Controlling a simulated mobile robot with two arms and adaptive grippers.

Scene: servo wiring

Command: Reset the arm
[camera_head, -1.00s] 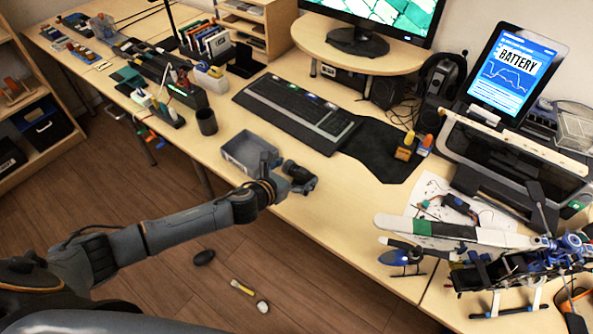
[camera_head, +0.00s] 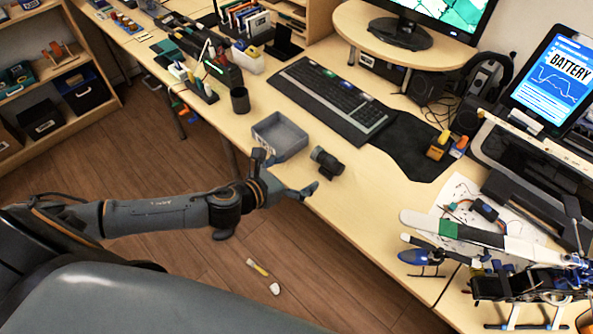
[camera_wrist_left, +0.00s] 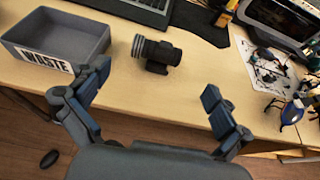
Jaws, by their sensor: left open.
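My left gripper (camera_head: 286,174) is open and empty at the front edge of the desk. In the left wrist view its two fingers (camera_wrist_left: 152,97) are spread wide with nothing between them. A small black cylindrical device (camera_head: 327,162) lies on the desk just beyond the gripper, apart from it; it also shows in the left wrist view (camera_wrist_left: 157,52). My left arm (camera_head: 155,215) reaches in from the left over the floor. My right gripper is not in view.
A grey tray (camera_head: 258,133), labelled WASTE in the wrist view, stands behind the gripper. A keyboard (camera_head: 330,100), black mat (camera_head: 405,150) and dark cup (camera_head: 240,100) lie farther back. A model helicopter (camera_head: 500,245) stands at the right. The desk's front strip is partly clear.

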